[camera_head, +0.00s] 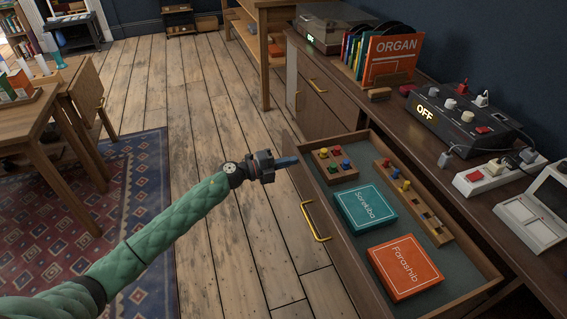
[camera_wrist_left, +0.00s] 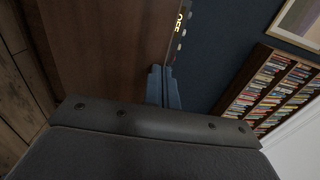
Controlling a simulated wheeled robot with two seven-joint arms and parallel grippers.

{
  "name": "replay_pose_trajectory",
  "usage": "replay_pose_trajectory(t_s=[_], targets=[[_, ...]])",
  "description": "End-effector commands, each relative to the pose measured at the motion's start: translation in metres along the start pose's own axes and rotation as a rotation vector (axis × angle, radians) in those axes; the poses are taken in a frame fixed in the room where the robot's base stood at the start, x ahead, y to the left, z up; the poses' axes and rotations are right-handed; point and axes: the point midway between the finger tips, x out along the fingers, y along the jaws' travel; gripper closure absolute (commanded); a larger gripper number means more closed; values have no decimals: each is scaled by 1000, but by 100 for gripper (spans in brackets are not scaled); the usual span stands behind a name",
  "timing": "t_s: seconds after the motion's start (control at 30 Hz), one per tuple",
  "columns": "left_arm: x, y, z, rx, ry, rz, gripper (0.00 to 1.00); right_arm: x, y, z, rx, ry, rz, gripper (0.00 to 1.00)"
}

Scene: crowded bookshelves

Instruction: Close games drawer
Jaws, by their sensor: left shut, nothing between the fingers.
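The games drawer (camera_head: 335,247) is pulled out from the long dark cabinet (camera_head: 453,182) in the head view. Inside lie a teal box (camera_head: 365,207), an orange box (camera_head: 404,266), a small peg board and a long wooden game board. A brass handle (camera_head: 313,221) is on its front. My left gripper (camera_head: 288,161) is shut and empty, its fingertips beside the far end of the drawer front; I cannot tell if they touch it. In the left wrist view its blue fingers (camera_wrist_left: 164,88) are together before a brown wood panel (camera_wrist_left: 105,45). My right gripper is not in view.
On the cabinet top stand a record rack (camera_head: 388,62), a black device (camera_head: 462,122) reading OFF and a power strip (camera_head: 499,173). A closed cabinet door (camera_head: 322,99) is beyond the drawer. A wooden table (camera_head: 28,118) stands left; the floor between is clear.

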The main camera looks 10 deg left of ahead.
Motion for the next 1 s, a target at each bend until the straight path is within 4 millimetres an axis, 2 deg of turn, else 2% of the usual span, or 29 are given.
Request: replay_pose_trajectory(t_s=[0.33, 0.53, 0.77, 1.0], targets=[[1, 0, 0, 0, 0, 0, 100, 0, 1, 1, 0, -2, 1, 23], [18, -2, -1, 0, 2, 0, 100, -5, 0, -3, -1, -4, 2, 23], [66, -5, 0, 0, 2, -1, 100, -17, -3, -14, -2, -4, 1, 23], [133, -4, 0, -1, 2, -2, 100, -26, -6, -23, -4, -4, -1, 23]])
